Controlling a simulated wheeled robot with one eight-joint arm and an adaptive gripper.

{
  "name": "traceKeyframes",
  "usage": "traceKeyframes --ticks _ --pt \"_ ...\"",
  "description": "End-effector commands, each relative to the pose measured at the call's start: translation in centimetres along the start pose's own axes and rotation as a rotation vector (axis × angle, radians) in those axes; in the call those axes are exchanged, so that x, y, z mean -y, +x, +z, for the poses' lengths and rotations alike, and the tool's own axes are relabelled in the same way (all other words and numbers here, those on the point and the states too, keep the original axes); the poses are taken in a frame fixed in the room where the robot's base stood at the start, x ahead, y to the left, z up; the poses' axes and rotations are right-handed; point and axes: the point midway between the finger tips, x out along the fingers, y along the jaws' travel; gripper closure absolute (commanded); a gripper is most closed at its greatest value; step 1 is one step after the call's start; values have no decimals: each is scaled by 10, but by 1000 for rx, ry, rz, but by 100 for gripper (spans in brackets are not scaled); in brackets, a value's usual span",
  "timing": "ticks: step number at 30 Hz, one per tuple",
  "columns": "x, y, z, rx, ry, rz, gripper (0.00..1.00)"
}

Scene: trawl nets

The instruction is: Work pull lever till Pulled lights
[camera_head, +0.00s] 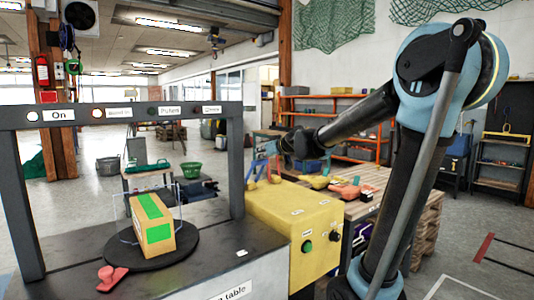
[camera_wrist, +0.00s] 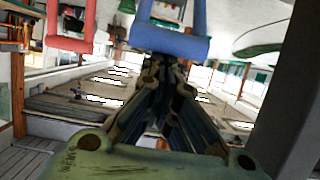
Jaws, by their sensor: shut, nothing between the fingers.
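A red lever handle (camera_head: 256,170) and a blue lever handle (camera_head: 275,170) stand on top of the yellow box (camera_head: 300,228). I cannot read which one is the pull lever. The wrist view shows the red handle (camera_wrist: 70,28) at upper left and the blue handle (camera_wrist: 170,42) at top middle. My gripper (camera_wrist: 165,62) is shut and empty; its fingertips overlap the blue handle's lower bar in that view, and contact cannot be told. In the head view my gripper (camera_head: 287,148) is just above and right of the handles. The Pulled lamp (camera_head: 152,111) looks dark; the On lamp (camera_head: 33,116) looks lit white.
A dark frame (camera_head: 240,165) carries the lamps over a table with a round black plate (camera_head: 190,246). A yellow-green carton (camera_head: 152,222) and a red piece (camera_head: 111,277) are there. Green and dark buttons (camera_head: 307,246) are on the yellow box's front. A wooden pallet table (camera_head: 395,180) stands behind.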

Motion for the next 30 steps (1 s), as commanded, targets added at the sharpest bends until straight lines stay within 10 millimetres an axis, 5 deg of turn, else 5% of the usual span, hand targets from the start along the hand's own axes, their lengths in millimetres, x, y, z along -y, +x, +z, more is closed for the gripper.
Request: traceKeyframes --ticks 18,30 --pt "10 -26 48 5 -5 -13 100" --pt "10 -28 53 8 -8 -12 100"
